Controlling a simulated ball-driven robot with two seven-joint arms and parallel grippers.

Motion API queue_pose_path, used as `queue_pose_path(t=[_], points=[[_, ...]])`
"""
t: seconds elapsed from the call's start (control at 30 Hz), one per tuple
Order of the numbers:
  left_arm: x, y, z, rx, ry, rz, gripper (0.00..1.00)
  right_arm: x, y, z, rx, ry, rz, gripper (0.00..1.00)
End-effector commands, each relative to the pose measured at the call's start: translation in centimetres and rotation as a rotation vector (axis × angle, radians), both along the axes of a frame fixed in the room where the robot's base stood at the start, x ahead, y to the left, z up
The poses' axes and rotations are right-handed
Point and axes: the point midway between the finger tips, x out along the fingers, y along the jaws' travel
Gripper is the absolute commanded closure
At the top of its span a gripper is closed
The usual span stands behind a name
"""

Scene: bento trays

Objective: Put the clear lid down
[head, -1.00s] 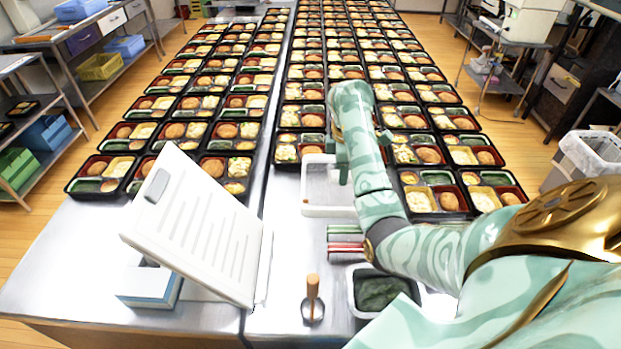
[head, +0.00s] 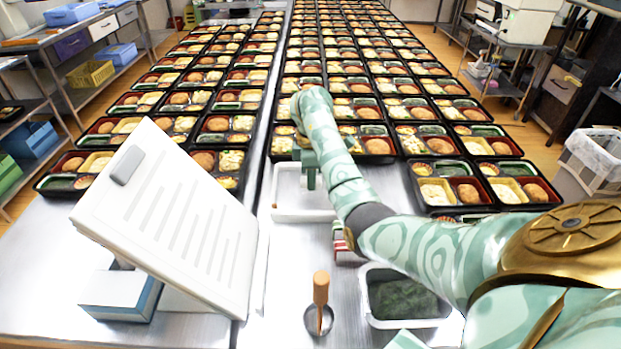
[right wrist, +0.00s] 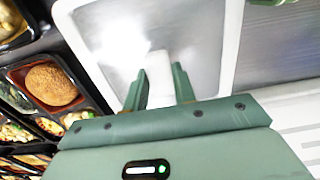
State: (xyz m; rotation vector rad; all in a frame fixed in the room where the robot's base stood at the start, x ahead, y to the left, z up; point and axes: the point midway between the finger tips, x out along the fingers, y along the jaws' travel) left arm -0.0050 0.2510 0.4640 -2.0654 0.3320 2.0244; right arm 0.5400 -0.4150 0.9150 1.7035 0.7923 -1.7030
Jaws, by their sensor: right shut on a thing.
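My right gripper (head: 311,181) is over a white-rimmed container (head: 303,217) on the steel counter, fingers pointing down. In the right wrist view the right gripper (right wrist: 160,90) is shut on a pale upright tab (right wrist: 160,75), which looks like the clear lid's handle. Around the tab is a see-through or grey panel with bright glare, inside a white rim. The clear lid's own edges are hard to make out, and I cannot tell whether it touches the container. My left gripper is not in view.
Rows of filled bento trays (head: 437,212) cover the counter beyond and beside the container. A white slotted board (head: 180,215) leans at left. A ladle (head: 320,300), a bin of dark green food (head: 405,300) and a small coloured rack (head: 342,240) stand in front.

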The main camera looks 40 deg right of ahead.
Motion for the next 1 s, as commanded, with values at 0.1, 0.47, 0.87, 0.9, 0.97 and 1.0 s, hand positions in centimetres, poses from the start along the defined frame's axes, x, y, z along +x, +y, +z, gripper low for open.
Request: queue_pose_path(t=[0.1,0.47,0.87,0.9,0.97,1.0], points=[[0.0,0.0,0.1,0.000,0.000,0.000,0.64,0.0,0.0,0.1,0.001,-0.001,0.000,0.88],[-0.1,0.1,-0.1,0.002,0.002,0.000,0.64,0.0,0.0,-0.2,0.001,-0.001,0.000,0.52],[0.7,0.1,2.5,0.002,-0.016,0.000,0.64,0.0,0.0,4.6,0.002,-0.006,-0.001,0.52],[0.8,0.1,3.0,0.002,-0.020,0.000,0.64,0.0,0.0,5.7,0.001,-0.006,0.000,0.52],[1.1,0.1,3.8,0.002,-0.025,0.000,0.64,0.0,0.0,7.2,0.001,-0.006,0.000,0.52],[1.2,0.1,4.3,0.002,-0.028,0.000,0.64,0.0,0.0,8.1,0.002,-0.006,-0.001,0.52]])
